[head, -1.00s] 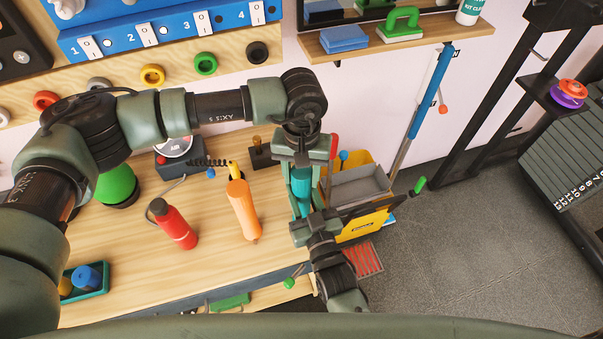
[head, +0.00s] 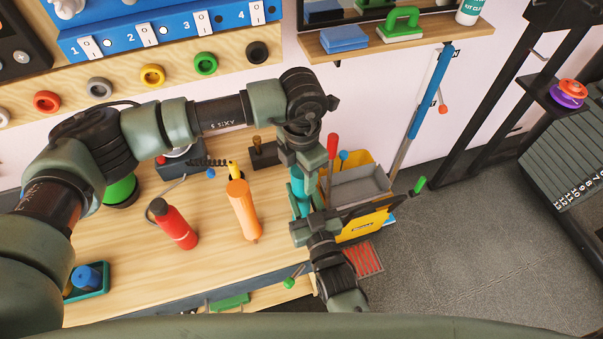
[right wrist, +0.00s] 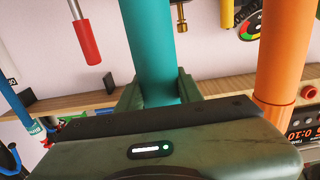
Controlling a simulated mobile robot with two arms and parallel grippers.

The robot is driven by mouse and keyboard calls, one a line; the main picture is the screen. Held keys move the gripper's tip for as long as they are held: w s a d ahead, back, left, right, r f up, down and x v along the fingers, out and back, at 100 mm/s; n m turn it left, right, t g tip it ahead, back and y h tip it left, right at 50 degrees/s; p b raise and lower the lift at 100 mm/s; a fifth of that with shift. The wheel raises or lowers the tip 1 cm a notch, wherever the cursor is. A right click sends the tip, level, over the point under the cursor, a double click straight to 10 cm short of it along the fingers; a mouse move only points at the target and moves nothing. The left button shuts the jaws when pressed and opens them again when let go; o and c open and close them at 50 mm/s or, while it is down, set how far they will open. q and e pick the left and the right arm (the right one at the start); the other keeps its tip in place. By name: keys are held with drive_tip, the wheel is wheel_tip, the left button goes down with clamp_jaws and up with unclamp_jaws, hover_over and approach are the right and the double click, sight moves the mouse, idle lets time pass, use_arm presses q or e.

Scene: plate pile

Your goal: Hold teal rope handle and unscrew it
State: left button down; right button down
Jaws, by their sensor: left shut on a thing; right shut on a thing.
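The teal handle (head: 298,192) stands near the right end of the wooden bench, between my two grippers. My left gripper (head: 303,168) is shut on its upper part, and its jaws hide that end. My right gripper (head: 303,222) is shut on its lower part. In the right wrist view the teal handle (right wrist: 152,45) is a smooth thick cylinder running up out of my right gripper (right wrist: 158,92), a finger on each side. I cannot see any rope or thread.
An orange handle (head: 241,205) and a red bottle (head: 175,225) stand left of the grippers on the bench (head: 130,260). Open floor (head: 480,240) lies further right.

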use_arm(q)
drive_tip(key=n, duration=0.7)
use_arm(e)
drive_tip(key=shift+r, duration=0.1)
use_arm(q)
drive_tip(key=n, duration=0.5)
drive_tip(key=shift+w+n, duration=0.1)
drive_tip(key=shift+n, duration=0.3)
drive_tip(key=shift+r, duration=0.1)
drive_tip(key=shift+r, duration=0.1)
drive_tip(key=shift+r, duration=0.95)
drive_tip(key=shift+r, duration=0.1)
drive_tip(key=shift+r, duration=1.95)
use_arm(e)
drive_tip(key=c, duration=0.9)
unclamp_jaws()
drive_tip(key=shift+o, duration=0.2)
